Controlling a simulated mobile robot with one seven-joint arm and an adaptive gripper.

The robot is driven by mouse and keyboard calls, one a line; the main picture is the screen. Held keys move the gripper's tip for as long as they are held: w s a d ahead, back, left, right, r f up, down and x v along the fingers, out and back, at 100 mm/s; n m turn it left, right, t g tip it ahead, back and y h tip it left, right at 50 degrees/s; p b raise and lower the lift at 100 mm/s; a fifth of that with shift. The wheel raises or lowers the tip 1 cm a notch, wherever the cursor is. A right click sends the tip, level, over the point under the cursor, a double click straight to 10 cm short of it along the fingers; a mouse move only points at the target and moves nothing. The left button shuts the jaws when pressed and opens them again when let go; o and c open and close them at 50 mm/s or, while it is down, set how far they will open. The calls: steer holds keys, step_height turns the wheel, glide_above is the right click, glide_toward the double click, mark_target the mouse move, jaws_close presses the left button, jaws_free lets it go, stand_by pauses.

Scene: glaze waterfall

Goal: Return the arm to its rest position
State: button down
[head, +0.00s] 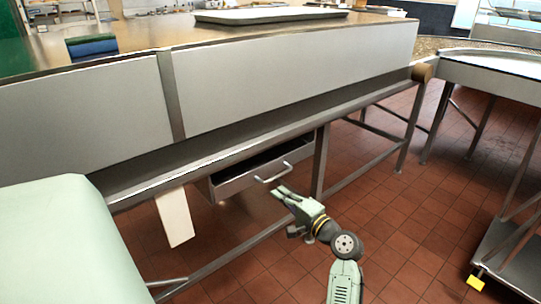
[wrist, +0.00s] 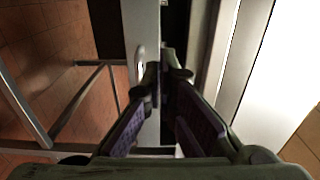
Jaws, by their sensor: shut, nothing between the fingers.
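My gripper (head: 281,191) is at the end of my arm, low in front of the long metal table. Its fingers look closed together with nothing between them; they also show in the wrist view (wrist: 162,75). A grey drawer (head: 240,184) under the table is pulled partly open, with a dark inside. Its bar handle (head: 273,174) is just beyond my fingertips, and the handle also shows beside the fingers in the wrist view (wrist: 139,62). I cannot tell whether the fingers touch it.
A pale panel (head: 174,217) hangs left of the drawer. Table legs (head: 320,160) stand close by.

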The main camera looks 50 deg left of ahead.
steer(key=shift+d, duration=0.7)
